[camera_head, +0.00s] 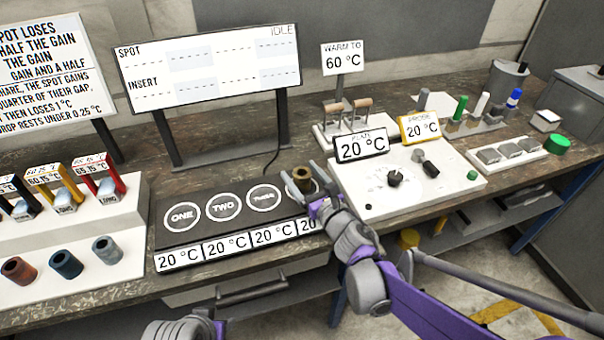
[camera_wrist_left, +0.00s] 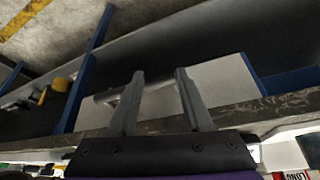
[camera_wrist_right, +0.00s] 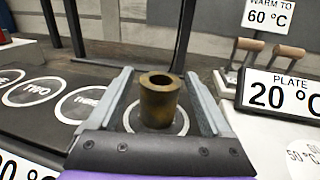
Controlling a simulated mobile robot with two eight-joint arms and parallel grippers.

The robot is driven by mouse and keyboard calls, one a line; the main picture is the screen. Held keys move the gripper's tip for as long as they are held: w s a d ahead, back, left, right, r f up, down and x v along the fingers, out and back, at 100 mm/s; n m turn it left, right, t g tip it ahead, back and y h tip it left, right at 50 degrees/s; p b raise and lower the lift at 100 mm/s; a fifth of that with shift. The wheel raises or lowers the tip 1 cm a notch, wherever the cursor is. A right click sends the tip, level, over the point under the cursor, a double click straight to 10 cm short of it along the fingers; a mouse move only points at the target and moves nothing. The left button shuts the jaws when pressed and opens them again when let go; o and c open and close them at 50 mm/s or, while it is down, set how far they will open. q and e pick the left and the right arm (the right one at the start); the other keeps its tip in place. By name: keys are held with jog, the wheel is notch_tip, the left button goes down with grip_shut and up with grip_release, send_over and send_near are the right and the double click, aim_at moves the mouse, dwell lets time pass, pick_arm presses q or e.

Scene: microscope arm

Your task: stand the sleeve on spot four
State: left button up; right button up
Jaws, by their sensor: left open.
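A brass-brown hollow sleeve (camera_head: 303,177) stands upright on the fourth circle of the dark spot plate (camera_head: 180,236). In the right wrist view the sleeve (camera_wrist_right: 158,106) sits inside the white ring of that spot, its open top facing up. My right gripper (camera_wrist_right: 160,108) is open, one finger on each side of the sleeve, with visible gaps on both sides. The ring's printed word is hidden behind the sleeve. My left gripper (camera_wrist_left: 158,98) is open and empty, near the bench front and a drawer handle.
Three coloured sleeves (camera_head: 66,264) stand on a white block at the left. Spots ONE, TWO and THREE are bare. A white plate unit (camera_head: 400,190) with knobs and 20 °C displays lies close to the right of spot four. The display board (camera_head: 208,68) reads IDLE.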

jog(key=shift+r, duration=0.15)
jog(key=v, duration=1.2)
